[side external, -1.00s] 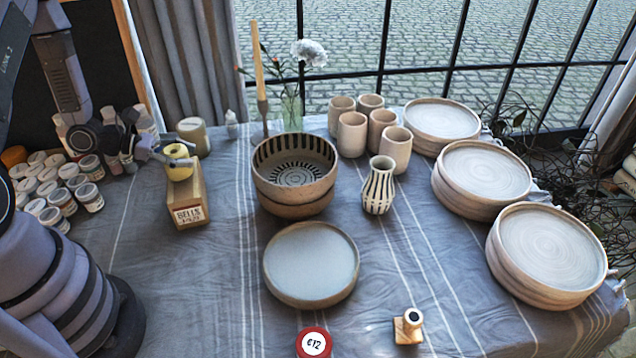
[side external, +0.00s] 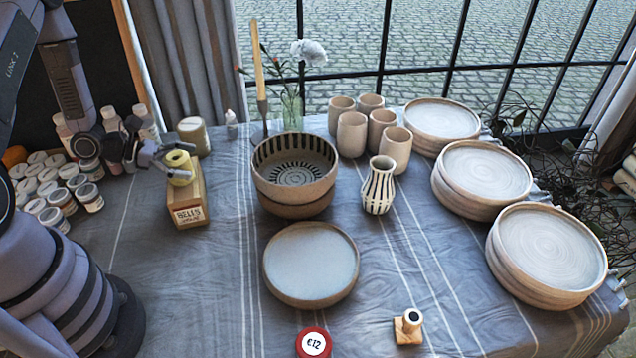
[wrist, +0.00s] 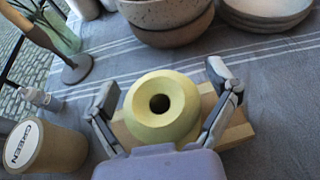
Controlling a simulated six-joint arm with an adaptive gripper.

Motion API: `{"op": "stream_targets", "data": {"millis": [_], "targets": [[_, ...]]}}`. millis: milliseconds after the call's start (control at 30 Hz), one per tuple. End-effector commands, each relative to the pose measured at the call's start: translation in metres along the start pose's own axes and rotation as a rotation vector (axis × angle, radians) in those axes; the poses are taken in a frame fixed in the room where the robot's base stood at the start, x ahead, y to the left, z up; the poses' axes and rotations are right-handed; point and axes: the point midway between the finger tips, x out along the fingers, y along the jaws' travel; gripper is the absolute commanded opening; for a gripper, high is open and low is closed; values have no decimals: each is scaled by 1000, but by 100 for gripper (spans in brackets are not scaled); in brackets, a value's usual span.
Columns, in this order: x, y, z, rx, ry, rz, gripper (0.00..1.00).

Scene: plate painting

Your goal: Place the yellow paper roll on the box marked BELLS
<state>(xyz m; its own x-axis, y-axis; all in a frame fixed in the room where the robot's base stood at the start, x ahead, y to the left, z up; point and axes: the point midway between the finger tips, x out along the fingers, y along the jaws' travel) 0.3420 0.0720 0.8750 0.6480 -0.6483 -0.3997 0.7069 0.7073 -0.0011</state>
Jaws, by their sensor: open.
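The yellow paper roll (side external: 178,166) stands upright on top of the wooden box marked BELLS (side external: 190,216), toward the box's far end. In the wrist view the yellow roll (wrist: 161,106) sits between my open fingers with its hole facing the camera, and the box (wrist: 232,136) shows beneath it. My gripper (side external: 167,158) is open around the roll. In the wrist view the fingertips (wrist: 162,80) stand apart on both sides of the roll, with a visible gap on the right; contact on the left is hard to tell.
A jar marked GREEN (wrist: 45,147) stands left of the box in the wrist view. A striped bowl (side external: 295,185) is to the box's right. Several paint jars (side external: 62,200) crowd the left. The cloth in front of the box is clear.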

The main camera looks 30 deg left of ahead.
Motion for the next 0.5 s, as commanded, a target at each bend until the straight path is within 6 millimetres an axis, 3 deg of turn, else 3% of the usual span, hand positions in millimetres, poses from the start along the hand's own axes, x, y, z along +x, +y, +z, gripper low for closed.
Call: {"op": "stream_targets", "data": {"millis": [167, 500], "targets": [[-7, 1, 3, 0, 0, 4, 87], [-78, 2, 3, 1, 0, 8, 87]]}}
